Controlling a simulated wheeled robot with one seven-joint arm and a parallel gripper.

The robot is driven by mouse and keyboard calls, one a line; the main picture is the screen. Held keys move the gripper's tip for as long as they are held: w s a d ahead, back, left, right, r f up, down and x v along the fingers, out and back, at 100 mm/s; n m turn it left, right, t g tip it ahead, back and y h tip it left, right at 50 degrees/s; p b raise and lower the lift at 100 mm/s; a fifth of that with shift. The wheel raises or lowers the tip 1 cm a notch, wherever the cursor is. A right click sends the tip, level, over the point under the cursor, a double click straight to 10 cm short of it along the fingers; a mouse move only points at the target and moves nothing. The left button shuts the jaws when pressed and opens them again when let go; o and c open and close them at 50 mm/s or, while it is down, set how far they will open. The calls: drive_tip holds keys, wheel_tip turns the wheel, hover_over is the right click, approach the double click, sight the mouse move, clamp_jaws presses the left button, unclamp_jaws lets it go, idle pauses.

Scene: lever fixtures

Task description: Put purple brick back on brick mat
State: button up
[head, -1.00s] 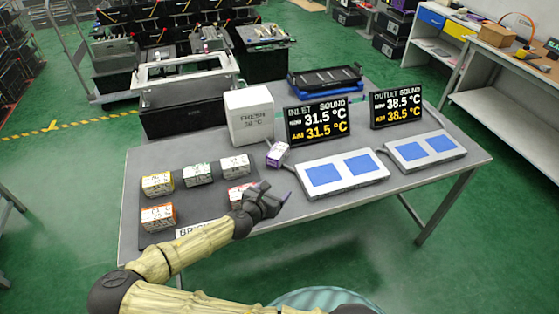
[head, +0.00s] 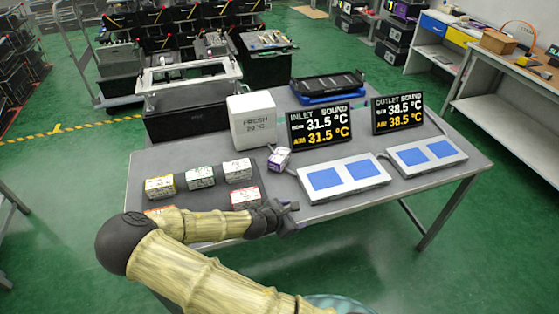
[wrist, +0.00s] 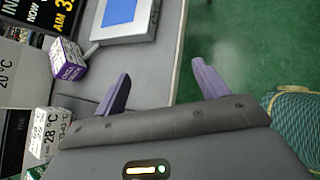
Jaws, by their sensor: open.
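The purple brick (head: 278,160), white with purple sides, sits on the table between the white box and the left blue-square panel, off the mat. It also shows at the upper left of the wrist view (wrist: 69,60). The dark brick mat (head: 218,198) lies on the table's left part and bears several labelled bricks; my arm hides its front. My gripper (head: 291,218) is open and empty at the table's front edge, nearer than the purple brick. In the wrist view its two fingers (wrist: 161,72) are spread apart, with the brick to their left.
A white box (head: 252,122) marked 20 °C stands behind the purple brick. The inlet display (head: 320,125) and two blue-square panels (head: 343,180) (head: 428,156) are to the right. A red-labelled brick (head: 245,197) is close to my wrist.

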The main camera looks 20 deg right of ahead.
drive_tip(key=s+a+r+m+g+y, duration=0.2)
drive_tip(key=s+m+g+y, duration=0.25)
drive_tip(key=s+m, duration=0.5)
drive_tip(key=s+a+r+m+y, duration=0.1)
drive_tip(key=s+r+m+y, duration=0.1)
drive_tip(key=r+m, duration=0.3)
drive_tip(key=s+a+r+m+t+y, duration=0.1)
drive_tip(key=r+m, duration=0.5)
drive_tip(key=r, duration=0.6)
drive_tip(key=shift+s+y, duration=0.65)
drive_tip(key=shift+s, duration=0.15)
drive_tip(key=shift+t, duration=0.25)
